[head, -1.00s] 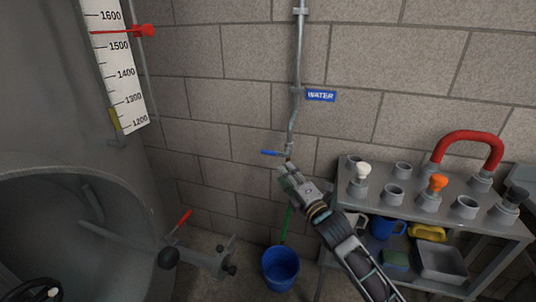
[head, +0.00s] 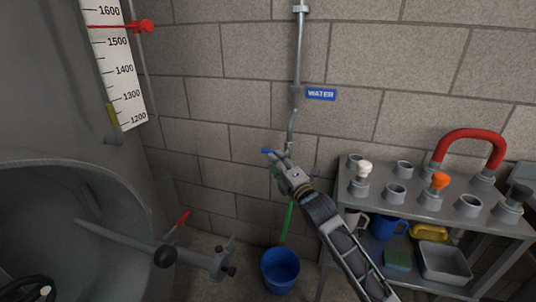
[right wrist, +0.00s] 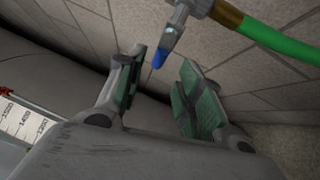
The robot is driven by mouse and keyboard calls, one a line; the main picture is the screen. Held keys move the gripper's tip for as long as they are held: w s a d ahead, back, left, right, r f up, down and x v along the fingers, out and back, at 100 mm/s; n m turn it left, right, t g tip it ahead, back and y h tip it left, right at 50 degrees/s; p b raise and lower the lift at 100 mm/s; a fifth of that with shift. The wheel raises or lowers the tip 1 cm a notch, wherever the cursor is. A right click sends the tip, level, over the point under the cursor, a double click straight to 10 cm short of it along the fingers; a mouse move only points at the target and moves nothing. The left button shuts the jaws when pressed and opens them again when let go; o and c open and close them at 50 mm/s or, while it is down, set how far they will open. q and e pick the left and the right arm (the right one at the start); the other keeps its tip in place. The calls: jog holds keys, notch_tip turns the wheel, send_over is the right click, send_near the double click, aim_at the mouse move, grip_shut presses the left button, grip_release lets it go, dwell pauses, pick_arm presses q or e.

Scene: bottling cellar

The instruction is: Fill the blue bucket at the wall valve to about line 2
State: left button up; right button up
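The blue bucket (head: 280,268) stands upright on the floor under the wall valve. Its inside is dark, and I cannot make out a water level or line marks. The green hose (head: 285,224) runs from the valve down to the bucket. The valve's blue lever (head: 267,151) points left in the head view. In the right wrist view the blue lever (right wrist: 160,59) shows just beyond and between my fingertips, below the metal valve body (right wrist: 177,22). My right gripper (head: 280,168) is open and empty, close to the lever, with its fingers apart. My left gripper is out of view.
A grey shelf (head: 410,207) with sockets, knobs and a red hose stands right of my right arm. A large grey tank (head: 60,140) with an open hatch and a scale (head: 120,65) fills the left. A blue WATER sign (head: 321,95) is on the wall.

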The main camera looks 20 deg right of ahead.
aim_at(268, 151)
jog(key=b+x, duration=0.1)
jog(key=x, duration=0.5)
jog(key=shift+b, duration=0.35)
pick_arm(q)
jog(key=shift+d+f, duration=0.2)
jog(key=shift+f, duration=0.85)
pick_arm(e)
jog(key=shift+w+a+r, duration=0.1)
jog(key=shift+w+r, duration=0.05)
jog(key=shift+w, duration=0.3)
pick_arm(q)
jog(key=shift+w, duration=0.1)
pick_arm(e)
jog(key=c, duration=0.6)
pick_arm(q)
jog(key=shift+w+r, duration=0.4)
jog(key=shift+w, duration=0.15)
pick_arm(e)
grip_shut()
